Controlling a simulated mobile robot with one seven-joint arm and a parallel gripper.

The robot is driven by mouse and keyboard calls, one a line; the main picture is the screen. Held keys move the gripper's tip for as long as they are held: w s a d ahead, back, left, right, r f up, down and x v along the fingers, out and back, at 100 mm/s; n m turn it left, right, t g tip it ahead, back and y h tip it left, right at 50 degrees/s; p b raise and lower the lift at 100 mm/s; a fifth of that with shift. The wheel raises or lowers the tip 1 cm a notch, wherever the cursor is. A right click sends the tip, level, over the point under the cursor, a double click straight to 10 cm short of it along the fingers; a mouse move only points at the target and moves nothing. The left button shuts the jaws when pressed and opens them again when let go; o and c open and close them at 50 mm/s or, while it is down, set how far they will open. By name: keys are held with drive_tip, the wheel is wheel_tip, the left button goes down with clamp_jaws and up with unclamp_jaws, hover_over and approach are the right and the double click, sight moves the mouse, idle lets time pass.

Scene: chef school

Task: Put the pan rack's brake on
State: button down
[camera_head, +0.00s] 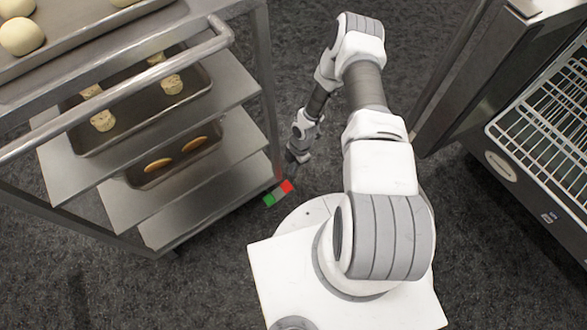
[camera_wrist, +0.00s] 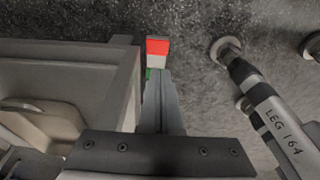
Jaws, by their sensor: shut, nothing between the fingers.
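The pan rack (camera_head: 175,225) is a metal frame with several shelves at the left of the head view. A small brake part (camera_head: 280,193), green at one end, grey in the middle and red at the other, shows low at the rack's near right corner. It also shows in the wrist view as a red and white block (camera_wrist: 157,50) with a sliver of green. My gripper (camera_head: 293,160) is shut and empty, pointing down close to the red end. In the wrist view its fingertips (camera_wrist: 155,78) are just below the block; I cannot tell whether they touch.
Trays of dough and baked pieces sit on the rack, with a rail (camera_head: 130,90) along its side. An open oven-like unit (camera_head: 510,175) with a wire rack stands at the right. Dark speckled floor (camera_head: 300,30) is clear beyond. A leg marked "LEG 164" (camera_wrist: 285,130) shows right.

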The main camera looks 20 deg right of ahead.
drive_tip(key=f+b, duration=0.1)
drive_tip(key=f, duration=0.2)
drive_tip(key=f+b, duration=0.1)
drive_tip(key=f, duration=0.2)
drive_tip(key=f+b, duration=0.1)
drive_tip(key=f, duration=0.2)
drive_tip(key=shift+s+a+f+b, duration=0.15)
drive_tip(key=shift+a+f+b, duration=0.2)
drive_tip(key=shift+f+b, duration=0.05)
drive_tip(key=shift+d+f, duration=0.15)
drive_tip(key=shift+f, duration=0.2)
drive_tip(key=f, duration=0.1)
drive_tip(key=d+f, duration=0.1)
drive_tip(key=f, duration=0.1)
drive_tip(key=shift+w+d+f, duration=0.2)
drive_tip(key=shift+w+d, duration=0.15)
drive_tip(key=shift+d, duration=0.05)
drive_tip(key=shift+r, duration=0.15)
